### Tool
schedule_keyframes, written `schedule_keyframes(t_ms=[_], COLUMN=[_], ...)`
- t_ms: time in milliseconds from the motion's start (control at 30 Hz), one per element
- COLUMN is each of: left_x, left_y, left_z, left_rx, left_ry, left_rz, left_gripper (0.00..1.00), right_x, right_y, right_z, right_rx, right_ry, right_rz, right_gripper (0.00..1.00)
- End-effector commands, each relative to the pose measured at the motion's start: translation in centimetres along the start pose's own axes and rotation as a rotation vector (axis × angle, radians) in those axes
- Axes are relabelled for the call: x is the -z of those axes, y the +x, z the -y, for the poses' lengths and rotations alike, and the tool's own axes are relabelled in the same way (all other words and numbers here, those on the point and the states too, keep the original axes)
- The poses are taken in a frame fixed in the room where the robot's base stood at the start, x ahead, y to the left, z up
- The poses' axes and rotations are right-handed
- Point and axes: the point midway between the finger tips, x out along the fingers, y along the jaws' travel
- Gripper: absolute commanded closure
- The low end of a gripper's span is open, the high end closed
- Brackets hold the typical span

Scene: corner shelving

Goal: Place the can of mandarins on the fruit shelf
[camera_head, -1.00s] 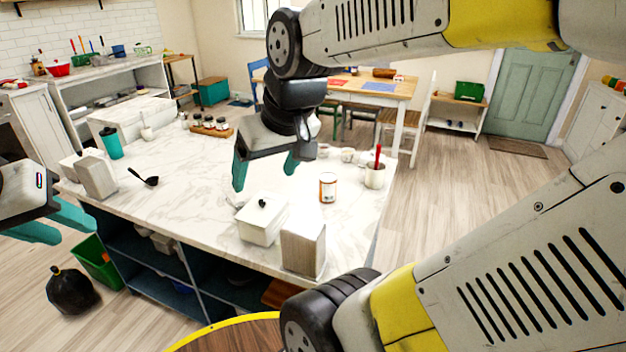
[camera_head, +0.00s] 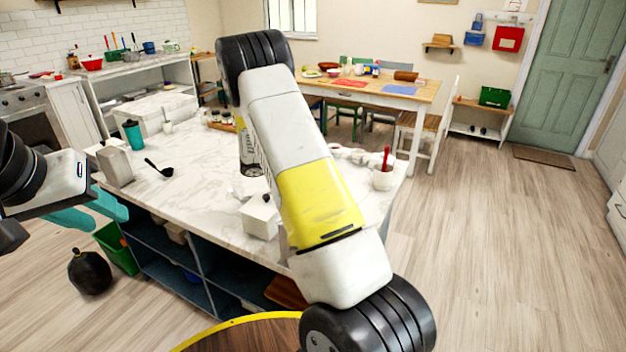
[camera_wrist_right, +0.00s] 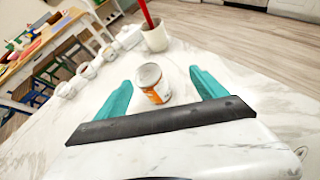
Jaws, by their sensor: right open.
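A white can with an orange label (camera_wrist_right: 153,84), which I take for the can of mandarins, stands upright on the marble counter (camera_head: 185,205). My right arm hides it in the head view. In the right wrist view my right gripper (camera_wrist_right: 161,80) is open, with its teal fingers on either side of the can's line of view and the can ahead between them; contact cannot be told. The head view does not show the right fingers. My left gripper (camera_head: 92,210) is at the left, its teal fingers apart and empty. I cannot make out which shelf is the fruit shelf.
A cup with a red utensil (camera_wrist_right: 153,35) stands beyond the can, with several small cups to its left. A lidded white box (camera_head: 260,217), a ladle (camera_head: 160,168) and a teal tumbler (camera_head: 133,134) are on the counter. Dark shelves (camera_head: 222,270) are underneath. Open floor lies right.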

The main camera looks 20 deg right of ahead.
Motion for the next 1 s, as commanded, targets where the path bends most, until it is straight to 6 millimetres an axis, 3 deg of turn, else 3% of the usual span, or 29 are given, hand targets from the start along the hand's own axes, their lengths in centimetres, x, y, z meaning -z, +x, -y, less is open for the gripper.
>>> schedule_keyframes(t_ms=[200, 567, 833, 1000], left_x=[0.0, 0.0, 0.0, 0.0], left_y=[0.0, 0.0, 0.0, 0.0], left_z=[0.0, 0.0, 0.0, 0.0], left_rx=[0.0, 0.0, 0.0, 0.0], left_ry=[0.0, 0.0, 0.0, 0.0], left_rz=[0.0, 0.0, 0.0, 0.0], left_gripper=[0.64, 0.64, 0.64, 0.64], right_x=[2.4, 2.3, 2.0, 1.9], right_y=[1.8, 5.1, 8.9, 9.6], right_z=[-2.0, -2.5, -2.8, -2.9], right_rx=[-0.063, -0.069, -0.067, -0.069], right_ry=[-0.159, -0.173, -0.171, -0.171], right_rz=[0.097, 0.106, 0.105, 0.105], right_gripper=[0.19, 0.19, 0.19, 0.19])
